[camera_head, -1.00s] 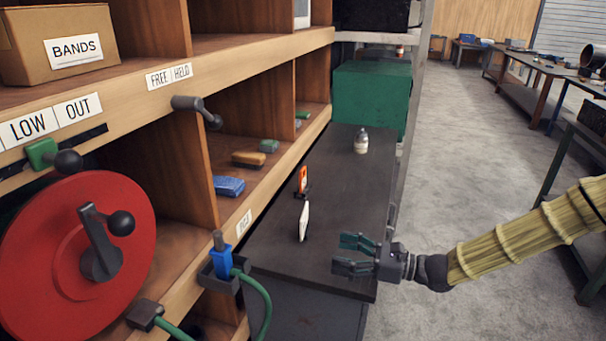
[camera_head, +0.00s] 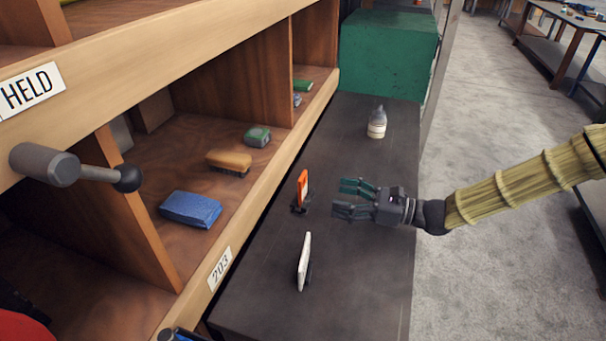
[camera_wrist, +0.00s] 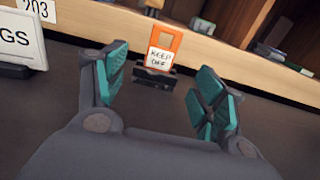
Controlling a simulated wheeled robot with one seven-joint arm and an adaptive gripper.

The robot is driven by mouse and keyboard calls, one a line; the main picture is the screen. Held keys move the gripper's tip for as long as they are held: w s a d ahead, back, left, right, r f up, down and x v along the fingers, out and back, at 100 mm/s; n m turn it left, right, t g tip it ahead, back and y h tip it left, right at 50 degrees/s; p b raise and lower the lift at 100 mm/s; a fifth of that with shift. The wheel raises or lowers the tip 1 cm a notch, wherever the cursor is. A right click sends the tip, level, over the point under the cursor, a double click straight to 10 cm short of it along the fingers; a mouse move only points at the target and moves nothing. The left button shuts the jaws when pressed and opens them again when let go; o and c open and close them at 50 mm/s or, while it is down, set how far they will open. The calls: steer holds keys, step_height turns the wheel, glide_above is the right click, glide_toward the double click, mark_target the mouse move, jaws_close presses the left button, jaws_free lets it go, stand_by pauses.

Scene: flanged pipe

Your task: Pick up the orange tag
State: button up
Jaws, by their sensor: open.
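The orange tag (camera_head: 303,187) stands upright in a small dark holder (camera_head: 299,208) on the dark bench top. In the wrist view the tag (camera_wrist: 165,44) has a cut-out at its top and a white label reading "KEEP OFF". My gripper (camera_head: 346,197) is open and empty, to the right of the tag in the head view and apart from it. In the wrist view the tag stands ahead, between and beyond the teal fingers of my gripper (camera_wrist: 161,86).
A white sign (camera_head: 304,262) stands on the bench nearer the camera; it shows at left in the wrist view (camera_wrist: 18,40). A bottle (camera_head: 377,122) and a green box (camera_head: 388,55) are farther back. The wooden shelf edge (camera_head: 262,195) runs along the bench's left side.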

mark_target(304, 185)
steer(key=shift+w+a, duration=0.15)
steer(key=shift+w, duration=0.15)
steer(key=shift+w+a+r, duration=0.1)
steer(key=shift+w+a, duration=0.05)
steer(key=shift+a, duration=0.2)
steer(key=shift+p+x, duration=0.7)
steer(key=shift+x, duration=1.55)
steer(key=shift+w+a+r+p, duration=0.1)
steer(key=shift+a+r+p, duration=0.15)
steer(key=shift+a+p, duration=0.35)
steer(key=shift+p+x, duration=0.65)
steer(key=shift+x, duration=1.35)
steer(key=shift+c, duration=0.2)
steer(key=c, duration=0.9)
